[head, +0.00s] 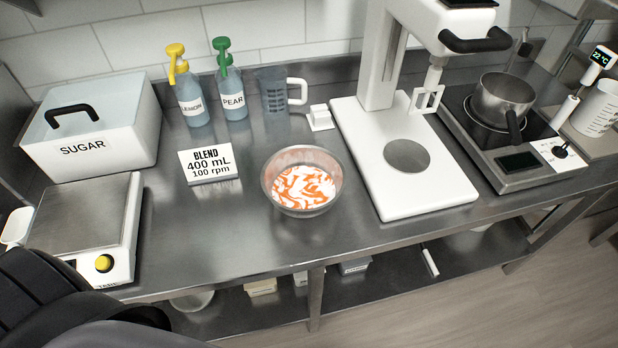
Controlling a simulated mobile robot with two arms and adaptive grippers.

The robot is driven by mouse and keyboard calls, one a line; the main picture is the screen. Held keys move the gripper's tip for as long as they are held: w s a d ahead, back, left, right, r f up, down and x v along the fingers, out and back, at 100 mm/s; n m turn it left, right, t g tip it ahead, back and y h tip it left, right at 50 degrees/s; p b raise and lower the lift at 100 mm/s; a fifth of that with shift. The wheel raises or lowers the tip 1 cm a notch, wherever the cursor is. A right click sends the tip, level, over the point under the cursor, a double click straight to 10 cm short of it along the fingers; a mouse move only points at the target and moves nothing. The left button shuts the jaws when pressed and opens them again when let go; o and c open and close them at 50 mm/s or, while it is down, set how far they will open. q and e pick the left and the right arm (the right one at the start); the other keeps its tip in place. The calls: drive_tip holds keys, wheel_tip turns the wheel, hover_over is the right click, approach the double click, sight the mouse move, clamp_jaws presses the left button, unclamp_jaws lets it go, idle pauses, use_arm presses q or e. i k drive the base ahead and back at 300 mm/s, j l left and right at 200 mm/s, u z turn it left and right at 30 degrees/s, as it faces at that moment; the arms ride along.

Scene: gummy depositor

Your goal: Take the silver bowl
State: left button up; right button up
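The silver bowl (302,207) stands upright on the steel counter, left of the white mixer stand. It holds a white and orange swirled mixture. No gripper is at the bowl. A black part of my own body fills the lower left corner. Neither gripper's fingers show in the head view.
The white mixer stand (430,197) is close right of the bowl. A sign (209,165) stands to its left, with the scale (84,213) and sugar box (97,125) farther left. Bottles and a measuring jug (272,92) stand behind. A pot (503,98) sits on a hotplate.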

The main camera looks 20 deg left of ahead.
sight(300, 180)
drive_tip(key=u, duration=1.05)
drive_tip(key=k+l+u, duration=0.55)
drive_tip(key=l+u, duration=0.15)
drive_tip(key=l, duration=0.05)
